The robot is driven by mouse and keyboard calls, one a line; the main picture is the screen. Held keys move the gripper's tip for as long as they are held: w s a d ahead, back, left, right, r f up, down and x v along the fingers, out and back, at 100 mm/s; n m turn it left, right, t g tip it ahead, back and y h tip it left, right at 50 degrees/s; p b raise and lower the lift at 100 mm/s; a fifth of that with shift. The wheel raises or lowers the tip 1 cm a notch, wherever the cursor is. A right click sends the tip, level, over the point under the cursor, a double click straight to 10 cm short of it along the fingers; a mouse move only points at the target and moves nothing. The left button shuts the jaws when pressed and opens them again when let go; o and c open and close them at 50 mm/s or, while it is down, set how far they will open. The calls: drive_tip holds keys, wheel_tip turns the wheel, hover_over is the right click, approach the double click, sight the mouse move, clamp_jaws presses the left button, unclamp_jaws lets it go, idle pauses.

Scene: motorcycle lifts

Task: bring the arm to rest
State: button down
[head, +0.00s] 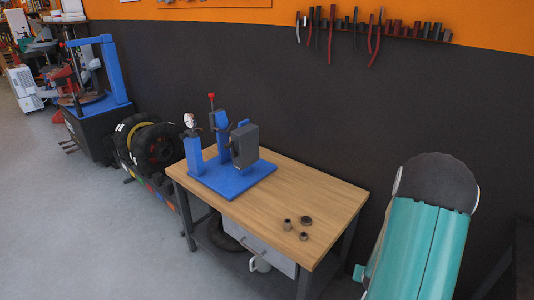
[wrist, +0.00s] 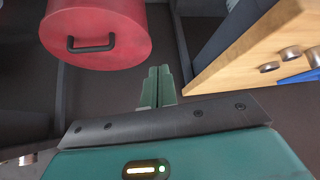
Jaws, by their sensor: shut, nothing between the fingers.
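My gripper (wrist: 158,86) shows in the wrist view, its two green fingers together with nothing between them. It points past the table's edge, over a dark area, and touches nothing that I can see. My teal arm (head: 418,245) stands at the right of the head view, beside the table's right end. The gripper itself is not visible in the head view.
A wooden table (head: 330,198) carries a blue fixture (head: 235,182) and three small round parts (head: 304,221). A red round container (wrist: 98,35) with a black handle is at the wrist view's upper left. Tools hang on the wall. Grey floor (head: 80,235) is open at left.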

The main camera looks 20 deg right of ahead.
drive_tip(key=w+a+r+n+y, duration=0.15)
drive_tip(key=w+a+r, duration=0.25)
drive_tip(key=a+r, duration=0.6)
drive_tip(key=w+a+r+n+y, duration=0.1)
drive_tip(key=w+a+r+n, duration=0.2)
drive_tip(key=a+r, duration=0.7)
drive_tip(key=s+a+r+n+y, duration=0.1)
drive_tip(key=s+a+r+n, duration=0.1)
drive_tip(key=s+a+r, duration=0.4)
drive_tip(key=s+a+r+n+y, duration=0.2)
drive_tip(key=s+a+r, duration=0.5)
drive_tip(key=a, duration=0.4)
drive_tip(key=shift+s+a+r+n, duration=0.2)
drive_tip(key=shift+a+r+n, duration=0.2)
drive_tip(key=shift+r, duration=0.35)
